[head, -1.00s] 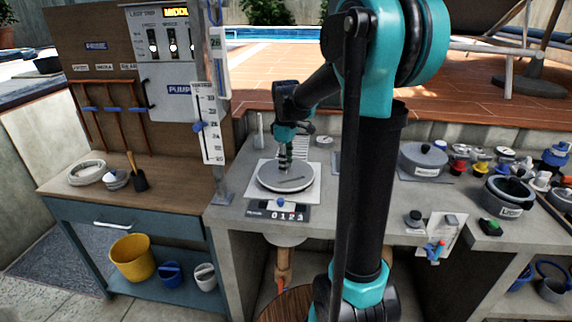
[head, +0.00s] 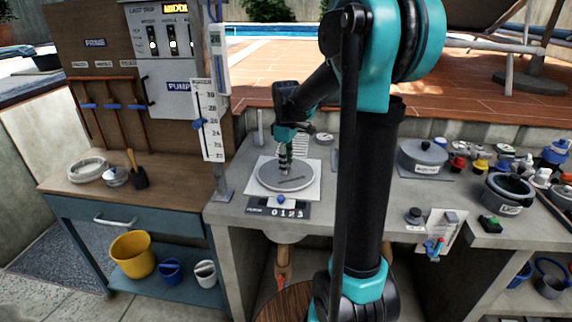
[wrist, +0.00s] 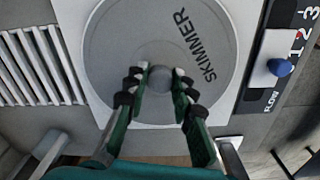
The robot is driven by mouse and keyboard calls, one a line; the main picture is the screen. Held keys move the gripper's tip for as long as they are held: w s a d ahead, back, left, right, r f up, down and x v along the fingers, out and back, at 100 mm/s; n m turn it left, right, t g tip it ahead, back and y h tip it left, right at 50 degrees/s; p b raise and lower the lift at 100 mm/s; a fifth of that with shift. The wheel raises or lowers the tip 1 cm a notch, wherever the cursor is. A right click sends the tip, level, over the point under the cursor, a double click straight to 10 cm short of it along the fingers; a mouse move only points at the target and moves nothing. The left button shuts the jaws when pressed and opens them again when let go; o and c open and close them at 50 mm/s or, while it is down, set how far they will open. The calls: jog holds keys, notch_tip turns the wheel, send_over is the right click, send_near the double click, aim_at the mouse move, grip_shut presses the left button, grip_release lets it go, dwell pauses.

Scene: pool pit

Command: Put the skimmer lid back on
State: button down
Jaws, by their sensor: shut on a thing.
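The round grey skimmer lid (head: 274,183) lies about level over the white square plate (head: 257,202) on the concrete counter. In the wrist view the lid (wrist: 125,38) fills the middle, with SKIMMER printed on it. My gripper (wrist: 160,76) is shut on the lid's small round knob (wrist: 160,84), one finger on each side. In the head view my gripper (head: 286,163) points straight down at the lid's centre. The lid covers the opening under it, and I cannot tell whether its edge is fully seated.
A slotted grate (wrist: 35,65) lies beside the plate. A flow counter (head: 283,211) with a blue knob sits at its front edge. A grey lidded pot (head: 423,157) and several small parts stand to the right. A tall scale board (head: 209,120) stands to the left.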

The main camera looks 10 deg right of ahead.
jog(key=shift+f, duration=0.3)
dwell(0.5)
jog(key=c, duration=1)
grip_release()
jog(key=shift+c, duration=0.2)
jog(key=shift+r, duration=0.15)
jog(key=shift+r, duration=2.35)
jog(key=shift+r, duration=0.1)
jog(key=shift+r, duration=1.9)
